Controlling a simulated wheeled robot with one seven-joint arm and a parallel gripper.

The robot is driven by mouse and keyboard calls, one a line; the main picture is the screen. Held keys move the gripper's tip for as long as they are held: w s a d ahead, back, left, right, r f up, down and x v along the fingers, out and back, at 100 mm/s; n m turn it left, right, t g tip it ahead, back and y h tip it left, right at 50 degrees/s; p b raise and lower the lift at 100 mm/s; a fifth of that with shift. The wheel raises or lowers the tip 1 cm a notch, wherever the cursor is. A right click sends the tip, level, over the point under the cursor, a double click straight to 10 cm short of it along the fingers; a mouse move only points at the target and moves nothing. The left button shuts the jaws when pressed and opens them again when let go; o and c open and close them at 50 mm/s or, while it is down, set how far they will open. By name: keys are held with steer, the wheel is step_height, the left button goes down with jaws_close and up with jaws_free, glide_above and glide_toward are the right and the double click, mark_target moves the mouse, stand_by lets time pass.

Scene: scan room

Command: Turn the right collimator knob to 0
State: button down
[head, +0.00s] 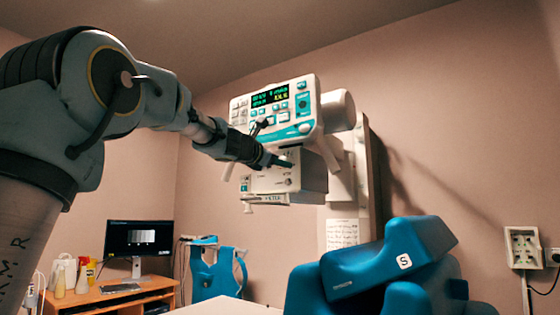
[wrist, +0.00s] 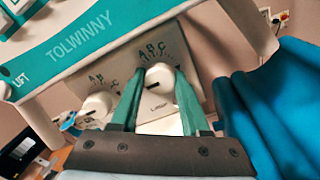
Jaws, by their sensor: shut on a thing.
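The right collimator knob (wrist: 158,79) is a white round knob with letters and tick marks above it on the collimator's front panel. My gripper (wrist: 158,87) has its two green fingers on either side of this knob, shut on it. The knob's setting is too small to read. The left knob (wrist: 97,104), also white, sits to the left with its own letters, apart from my fingers. In the head view my gripper (head: 284,163) reaches the front of the collimator box (head: 313,181) and hides part of its panel.
The control console (head: 290,107) with buttons and lit displays sits just above the collimator. A blue padded chair (head: 385,260) stands below right. A desk with a monitor (head: 139,238) is at the back left. A wall box (head: 523,247) is at the far right.

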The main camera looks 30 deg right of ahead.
steer(key=shift+f, duration=0.1)
stand_by(0.3)
steer(key=shift+c, duration=1.9)
jaws_free()
steer(key=b+v, duration=0.4)
steer(key=v, duration=0.6)
steer(key=shift+s+a, duration=0.15)
steer(key=shift+a, duration=0.25)
